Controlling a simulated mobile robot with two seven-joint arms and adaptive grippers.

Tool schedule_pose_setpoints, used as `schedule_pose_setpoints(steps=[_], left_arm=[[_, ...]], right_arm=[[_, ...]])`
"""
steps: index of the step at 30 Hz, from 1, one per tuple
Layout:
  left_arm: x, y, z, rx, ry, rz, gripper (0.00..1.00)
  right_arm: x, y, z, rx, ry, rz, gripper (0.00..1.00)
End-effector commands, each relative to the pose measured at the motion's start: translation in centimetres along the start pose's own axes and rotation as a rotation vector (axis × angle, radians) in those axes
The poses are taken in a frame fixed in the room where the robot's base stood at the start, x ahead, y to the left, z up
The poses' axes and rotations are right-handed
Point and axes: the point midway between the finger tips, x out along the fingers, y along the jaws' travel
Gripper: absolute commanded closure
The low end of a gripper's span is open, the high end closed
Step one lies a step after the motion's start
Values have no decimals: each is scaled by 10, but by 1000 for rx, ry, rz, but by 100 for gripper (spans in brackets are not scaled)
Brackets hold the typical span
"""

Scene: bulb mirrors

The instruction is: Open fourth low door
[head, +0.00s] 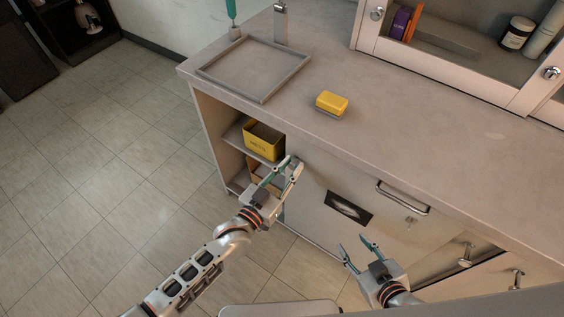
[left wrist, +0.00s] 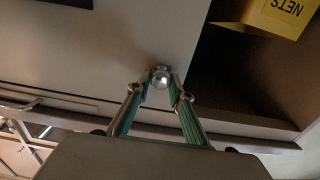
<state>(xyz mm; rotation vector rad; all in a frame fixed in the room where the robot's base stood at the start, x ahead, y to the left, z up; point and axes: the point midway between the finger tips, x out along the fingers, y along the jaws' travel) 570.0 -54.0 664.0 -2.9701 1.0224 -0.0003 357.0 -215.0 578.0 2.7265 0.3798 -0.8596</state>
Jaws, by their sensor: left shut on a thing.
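The low cabinet front has a pale door panel (head: 318,205) with a dark picture (head: 348,208) on it; it also shows in the left wrist view (left wrist: 110,45). A round metal knob (left wrist: 161,77) sits near the panel's edge beside the open compartment. My left gripper (head: 294,163) is at that edge, its fingers shut on the knob in the left wrist view (left wrist: 160,80). The panel looks flush with the front; a small gap cannot be told. My right gripper (head: 352,244) is open and empty, in front of the cabinet further right.
An open shelf compartment left of the panel holds a yellow box (head: 263,141). The counter (head: 390,135) above carries a grey tray (head: 254,68) and a yellow sponge (head: 332,103). A bar handle (head: 403,198) juts out at right. The tiled floor (head: 120,170) at left is free.

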Motion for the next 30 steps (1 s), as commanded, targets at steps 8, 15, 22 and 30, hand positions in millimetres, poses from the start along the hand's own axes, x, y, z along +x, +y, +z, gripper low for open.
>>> schedule_pose_setpoints(steps=[8, 15, 22, 30], left_arm=[[0, 2, 1, 0, -1, 1, 100], [0, 1, 1, 0, -1, 0, 62], [-1, 0, 0, 0, 0, 0, 62], [-31, 1, 2, -1, -3, -1, 62]], right_arm=[[0, -1, 0, 2, -1, -1, 60], [0, -1, 0, 2, 0, -2, 60], [-1, -2, -1, 2, 1, -4, 60], [-1, -1, 0, 1, 1, -3, 60]])
